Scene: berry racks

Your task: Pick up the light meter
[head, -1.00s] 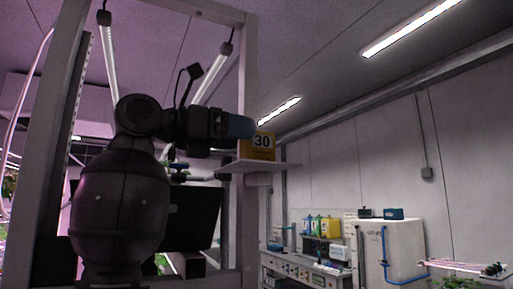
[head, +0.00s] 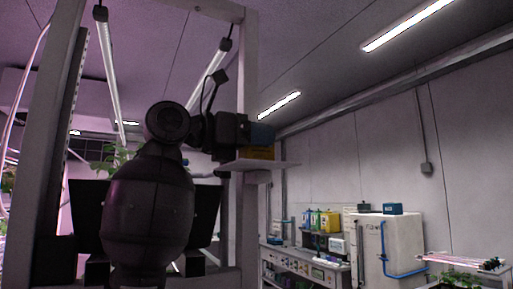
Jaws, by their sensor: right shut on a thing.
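A yellow thing (head: 258,154) stands on a small white shelf (head: 262,165) fixed to the grey rack post. I take it to be the light meter; most of its face is hidden behind my gripper. My right gripper (head: 262,134), with a bluish fingertip part, is over it from the left and shut on it. The light meter still appears to be at shelf level; whether it touches the shelf I cannot tell. My left gripper is not in view.
Grey rack posts (head: 248,80) stand close around my right arm. The space right of the shelf is open.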

